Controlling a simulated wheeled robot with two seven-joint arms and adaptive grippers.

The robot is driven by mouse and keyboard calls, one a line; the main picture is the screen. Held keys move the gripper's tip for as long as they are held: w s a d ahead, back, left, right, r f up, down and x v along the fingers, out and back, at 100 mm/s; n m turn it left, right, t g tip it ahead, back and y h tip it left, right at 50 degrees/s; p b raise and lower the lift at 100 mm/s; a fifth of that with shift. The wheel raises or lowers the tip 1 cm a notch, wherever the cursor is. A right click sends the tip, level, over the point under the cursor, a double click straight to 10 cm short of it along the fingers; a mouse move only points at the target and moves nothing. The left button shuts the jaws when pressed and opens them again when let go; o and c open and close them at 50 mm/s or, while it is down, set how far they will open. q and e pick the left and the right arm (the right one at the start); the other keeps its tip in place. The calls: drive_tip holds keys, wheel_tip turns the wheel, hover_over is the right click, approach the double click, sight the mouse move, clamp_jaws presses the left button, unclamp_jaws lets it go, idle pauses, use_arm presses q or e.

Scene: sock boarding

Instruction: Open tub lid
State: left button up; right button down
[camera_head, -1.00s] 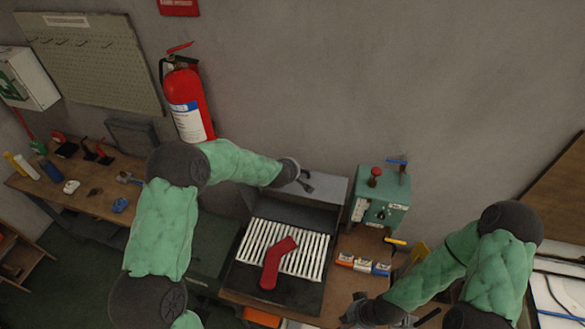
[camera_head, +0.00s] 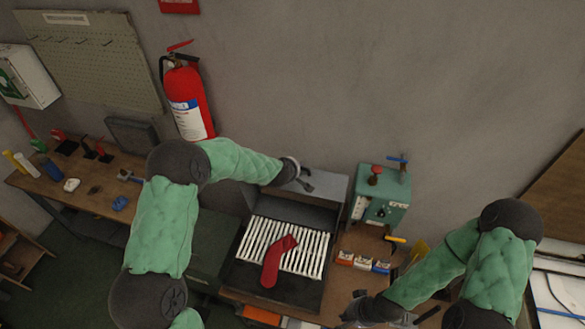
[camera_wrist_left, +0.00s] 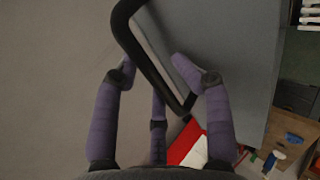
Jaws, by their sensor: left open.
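The tub (camera_head: 232,287) is a dark box on the bench, with a row of white slats inside. Its grey lid (camera_head: 325,187) is raised at the back of the tub, so the slats show. A red sock (camera_head: 271,268) lies across the slats. My left gripper (camera_head: 306,183) is at the top of the lid. In the left wrist view, its purple fingers (camera_wrist_left: 156,78) are open around the black handle (camera_wrist_left: 140,45) of the grey lid (camera_wrist_left: 235,50); I cannot tell whether they touch it. My right gripper (camera_head: 358,309) is low at the front right, its fingers unclear.
A green control box (camera_head: 380,198) and several small boxes (camera_head: 363,262) stand right of the tub. A red fire extinguisher (camera_head: 188,100) hangs on the wall behind my left arm. A wooden bench with tools (camera_head: 98,190) is at the left.

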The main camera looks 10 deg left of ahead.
use_arm(q)
drive_tip(key=shift+s+r, duration=0.3)
drive_tip(key=shift+r, duration=0.1)
drive_tip(key=v, duration=1.1)
drive_tip(key=shift+f, duration=0.1)
